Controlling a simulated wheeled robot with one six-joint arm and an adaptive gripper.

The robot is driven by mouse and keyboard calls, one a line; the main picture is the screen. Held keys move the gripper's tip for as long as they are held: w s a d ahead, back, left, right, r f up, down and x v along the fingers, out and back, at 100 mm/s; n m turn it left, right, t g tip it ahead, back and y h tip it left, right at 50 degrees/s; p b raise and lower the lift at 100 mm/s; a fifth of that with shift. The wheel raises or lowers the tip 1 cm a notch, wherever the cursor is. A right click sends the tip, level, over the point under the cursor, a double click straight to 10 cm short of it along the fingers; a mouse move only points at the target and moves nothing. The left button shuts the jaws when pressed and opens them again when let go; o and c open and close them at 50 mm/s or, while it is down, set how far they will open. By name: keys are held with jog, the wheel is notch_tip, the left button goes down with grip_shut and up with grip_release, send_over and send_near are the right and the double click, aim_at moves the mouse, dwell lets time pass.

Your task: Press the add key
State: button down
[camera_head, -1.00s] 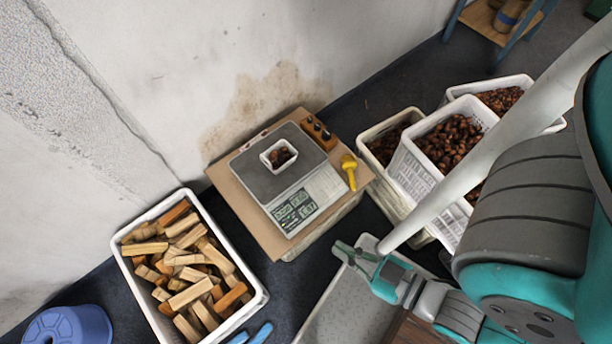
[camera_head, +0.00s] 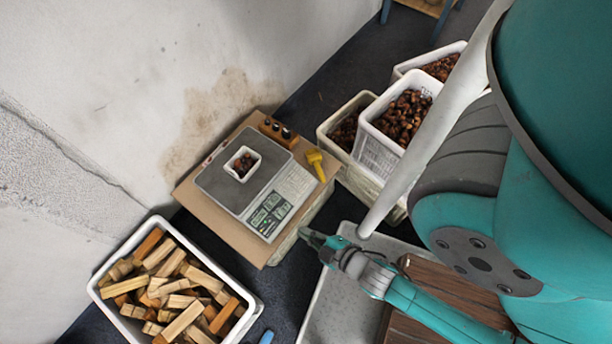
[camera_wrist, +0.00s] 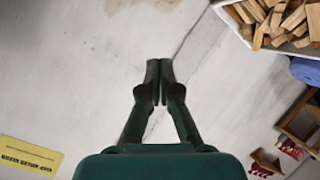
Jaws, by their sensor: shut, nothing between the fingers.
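The scale (camera_head: 227,196) stands on a brown board, with its grey pan toward the upper left and its control panel (camera_head: 268,213) with displays and keys at the lower right. The add key is too small to make out. A small white tray of chestnuts (camera_head: 242,163) sits on the pan. My gripper (camera_head: 304,234) is shut and empty, just right of and below the panel, apart from it. In the wrist view its fingers (camera_wrist: 160,68) are together and point toward the wall; the scale does not show there.
A yellow scoop (camera_head: 316,164) and a wooden block with dark holes (camera_head: 278,131) lie by the scale. Chestnut crates (camera_head: 375,152) stand at the right, a crate of wood pieces (camera_head: 101,292) at the lower left. A yellow sign (camera_wrist: 30,156) is on the wall.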

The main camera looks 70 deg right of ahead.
jog(key=w+d+f+n+g+h, duration=0.2)
jog(key=w+d+f, duration=0.2)
jog(key=d+f, duration=0.3)
jog(key=n+g+h, duration=0.4)
jog(key=n, duration=0.1)
send_over(308, 180)
jog(key=s+a, duration=0.2)
jog(key=s, duration=0.1)
notch_tip(308, 180, down, 13)
jog(key=shift+d+f+g, duration=0.3)
jog(key=shift+d+f, duration=0.05)
jog(key=shift+d, duration=0.45)
jog(key=shift+w+d+f, duration=0.1)
jog(key=shift+w+f, duration=0.35)
jog(key=shift+f, duration=0.95)
jog(key=shift+w+d+f, duration=0.1)
jog(key=shift+w+f, duration=0.4)
jog(key=shift+f, duration=0.85)
jog(key=shift+w+d+f, duration=0.1)
jog(key=shift+w+f, duration=0.35)
jog(key=shift+f, duration=0.95)
jog(key=shift+f, duration=0.1)
jog(key=shift+w+f, duration=0.15)
jog(key=shift+f, duration=0.15)
